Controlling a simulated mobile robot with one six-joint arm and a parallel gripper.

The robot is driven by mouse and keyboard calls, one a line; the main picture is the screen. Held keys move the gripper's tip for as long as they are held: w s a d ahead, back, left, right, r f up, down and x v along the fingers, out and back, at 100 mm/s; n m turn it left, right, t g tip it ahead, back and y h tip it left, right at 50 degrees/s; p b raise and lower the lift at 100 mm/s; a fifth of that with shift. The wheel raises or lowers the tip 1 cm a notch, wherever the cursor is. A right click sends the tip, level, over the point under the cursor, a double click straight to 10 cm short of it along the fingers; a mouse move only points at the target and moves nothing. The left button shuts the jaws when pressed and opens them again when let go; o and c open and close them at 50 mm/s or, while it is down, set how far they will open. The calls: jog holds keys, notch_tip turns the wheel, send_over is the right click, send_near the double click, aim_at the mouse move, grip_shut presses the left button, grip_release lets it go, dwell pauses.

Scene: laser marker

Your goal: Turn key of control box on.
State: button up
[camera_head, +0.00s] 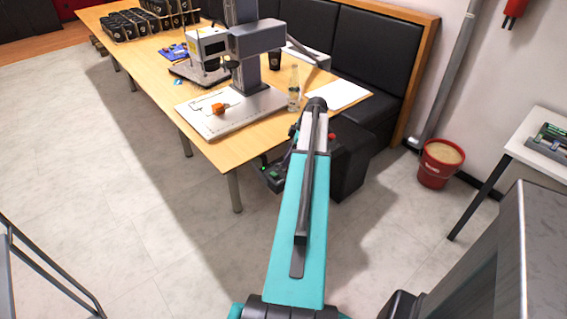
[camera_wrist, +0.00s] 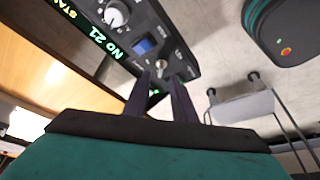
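The control box (camera_wrist: 128,40) is black and fills the top middle of the wrist view. A small metal key switch (camera_wrist: 161,68) sits below the display. My gripper (camera_wrist: 160,78) is open, its two dark fingers apart, with the tips close to the key switch, one on either side. I cannot tell whether they touch it. In the head view the box (camera_head: 272,178) is at the table's front edge, partly behind my arm; my gripper is hidden there.
The wooden table (camera_head: 225,155) holds a laser marker (camera_head: 245,45), a bottle (camera_head: 294,88) and a white sheet (camera_head: 338,93). A black bench (camera_head: 375,60) stands behind. A red bucket (camera_head: 440,163) and white side table (camera_head: 545,140) are at right.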

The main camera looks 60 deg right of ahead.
jog(key=shift+x, duration=1.6)
grip_shut()
jog(key=shift+a, duration=0.2)
